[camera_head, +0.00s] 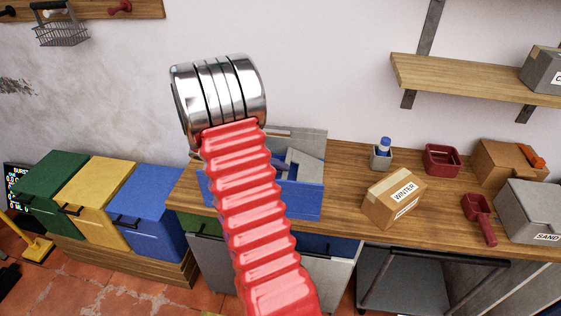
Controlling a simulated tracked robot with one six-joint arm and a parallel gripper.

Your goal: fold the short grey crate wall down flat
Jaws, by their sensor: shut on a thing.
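A crate with a blue front wall (302,201) stands on the wooden workbench, mostly behind my red ribbed arm. A grey crate wall (313,147) shows above the blue, to the right of the arm. It looks raised, but I cannot tell its exact angle. The crate's left part and most of its inside are hidden by the arm. My arm rises across the middle of the view and ends in shiny metal rings. My gripper's fingers are not visible, and I cannot see what they touch.
On the bench to the right are a cardboard box marked WINTER (395,198), a small cup with a blue top (382,154), a red tray (442,160), a red scoop (479,217) and a grey SAND box (528,210). Green, yellow and blue bins (150,208) stand left. A shelf (460,80) hangs upper right.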

